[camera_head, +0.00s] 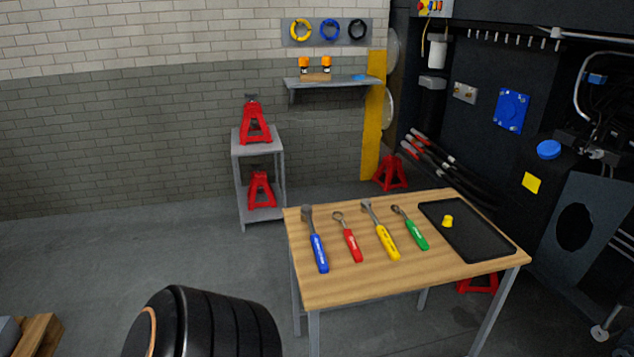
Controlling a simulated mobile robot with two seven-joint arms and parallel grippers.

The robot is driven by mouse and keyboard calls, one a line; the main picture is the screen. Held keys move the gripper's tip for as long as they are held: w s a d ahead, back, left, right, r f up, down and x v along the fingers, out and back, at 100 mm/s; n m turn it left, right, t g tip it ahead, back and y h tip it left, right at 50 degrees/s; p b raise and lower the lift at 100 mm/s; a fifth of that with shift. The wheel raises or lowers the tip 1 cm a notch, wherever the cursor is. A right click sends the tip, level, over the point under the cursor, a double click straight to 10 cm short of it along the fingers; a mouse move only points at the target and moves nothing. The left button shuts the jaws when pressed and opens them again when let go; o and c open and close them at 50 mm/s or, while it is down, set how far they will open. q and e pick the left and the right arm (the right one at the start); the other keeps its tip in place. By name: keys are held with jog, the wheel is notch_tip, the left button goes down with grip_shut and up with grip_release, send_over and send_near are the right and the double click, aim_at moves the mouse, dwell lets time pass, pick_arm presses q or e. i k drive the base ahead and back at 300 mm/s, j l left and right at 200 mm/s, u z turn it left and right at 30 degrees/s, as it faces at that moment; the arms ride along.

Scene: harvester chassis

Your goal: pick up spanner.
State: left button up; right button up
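Several hand tools lie apart in a row on a wooden-topped table. They have a blue handle (319,253), a red handle (352,245), a yellow handle (387,243) and a green handle (416,235). Their grey metal heads point towards the back of the table. The red-handled tool has a ring-like head. The heads are small, so I cannot tell for certain which tool is the spanner. Neither of my grippers is in view, and nothing touches the tools.
The table (350,285) has a black tray (478,238) at right holding a small yellow piece (447,221). A grey shelf stand (258,148) with red jack stands is behind. The dark machine (480,90) stands right.

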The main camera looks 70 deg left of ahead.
aim_at(358, 256)
jog(key=u, duration=1.9)
jog(key=z, duration=2.45)
jog(key=u, duration=2.45)
